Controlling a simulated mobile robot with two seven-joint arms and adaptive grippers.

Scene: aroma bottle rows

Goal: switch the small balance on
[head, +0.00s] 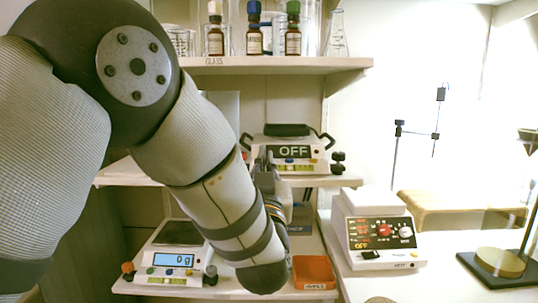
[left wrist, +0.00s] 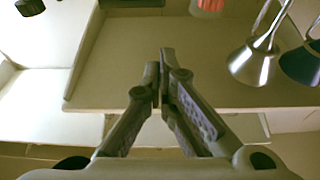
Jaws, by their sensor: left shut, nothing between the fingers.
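A white balance (head: 290,165) stands on the middle shelf, with a black pan on top, black side handles and a display reading OFF. Coloured buttons show along its lower front. My left gripper (head: 263,163) is just in front of this balance's left side, partly hidden behind my own arm; I cannot tell whether it touches. In the left wrist view the left gripper (left wrist: 163,65) has its fingers together with nothing between them. A second balance (head: 172,255) on the lower shelf has a dark pan and a lit display reading 0 g. My right gripper is not in view.
An orange tray (head: 314,272) sits on the lower shelf. A white hotplate device (head: 378,230) with a dark control panel stands right of the shelves. Bottles, including a blue-capped one (head: 254,35), and glassware stand on the upper shelf. My left arm covers much of the left side.

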